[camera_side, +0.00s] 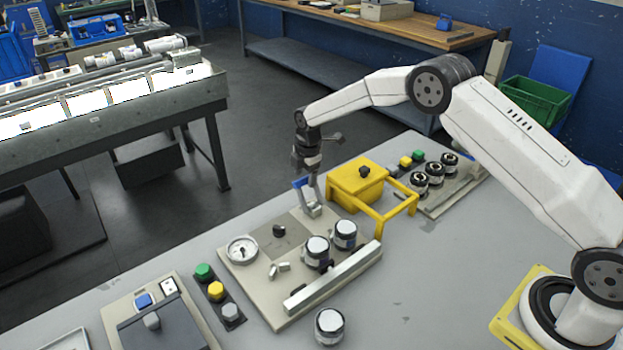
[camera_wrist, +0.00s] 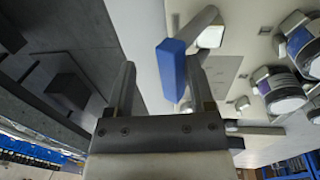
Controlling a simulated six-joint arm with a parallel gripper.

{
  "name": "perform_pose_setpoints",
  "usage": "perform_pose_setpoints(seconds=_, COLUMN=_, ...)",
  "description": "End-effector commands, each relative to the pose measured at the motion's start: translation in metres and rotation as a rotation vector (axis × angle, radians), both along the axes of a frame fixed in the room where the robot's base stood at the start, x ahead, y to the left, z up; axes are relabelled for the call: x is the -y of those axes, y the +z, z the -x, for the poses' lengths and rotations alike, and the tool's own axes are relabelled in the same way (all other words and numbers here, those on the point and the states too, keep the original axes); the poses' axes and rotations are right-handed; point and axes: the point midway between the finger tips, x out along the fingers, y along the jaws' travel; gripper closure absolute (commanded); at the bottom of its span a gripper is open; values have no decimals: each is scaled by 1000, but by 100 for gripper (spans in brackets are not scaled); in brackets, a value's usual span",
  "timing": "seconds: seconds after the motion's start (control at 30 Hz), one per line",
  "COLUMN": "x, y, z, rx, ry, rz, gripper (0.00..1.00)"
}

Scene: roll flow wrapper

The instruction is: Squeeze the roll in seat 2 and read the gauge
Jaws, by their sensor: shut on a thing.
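My gripper (camera_side: 307,182) points down at the far corner of the beige fixture plate (camera_side: 245,289). It is shut on a blue handle (camera_side: 300,182) of a small metal lever (camera_side: 312,209); the handle also shows between the fingers in the wrist view (camera_wrist: 172,70). Two white-topped rolls (camera_side: 317,252) (camera_side: 345,234) stand upright on the plate, nearer the rail and away from my gripper. Two also show at right in the wrist view (camera_wrist: 284,92). The round gauge (camera_side: 242,250) is at the plate's left; its reading is too small to tell. I cannot tell the seat numbers.
A loose roll (camera_side: 330,325) stands on the table in front of the plate. A metal rail (camera_side: 334,278) edges the plate. A yellow box and frame (camera_side: 357,187) stand close right of my gripper. Coloured buttons (camera_side: 216,291) are at left. A second plate with dark rolls (camera_side: 434,173) lies behind.

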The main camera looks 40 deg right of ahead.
Motion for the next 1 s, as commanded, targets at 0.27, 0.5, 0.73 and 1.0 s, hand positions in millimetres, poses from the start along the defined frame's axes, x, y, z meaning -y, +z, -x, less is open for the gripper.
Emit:
perform_pose_setpoints(seconds=0.27, x=0, y=18, z=-1, rx=12, ry=0, rz=0, gripper=38)
perform_pose_setpoints(seconds=0.5, x=0, y=45, z=4, rx=7, ry=0, rz=0, gripper=38)
perform_pose_setpoints(seconds=0.73, x=0, y=69, z=8, rx=4, ry=0, rz=0, gripper=38)
perform_pose_setpoints(seconds=1.0, x=0, y=77, z=10, rx=0, ry=0, rz=0, gripper=38)
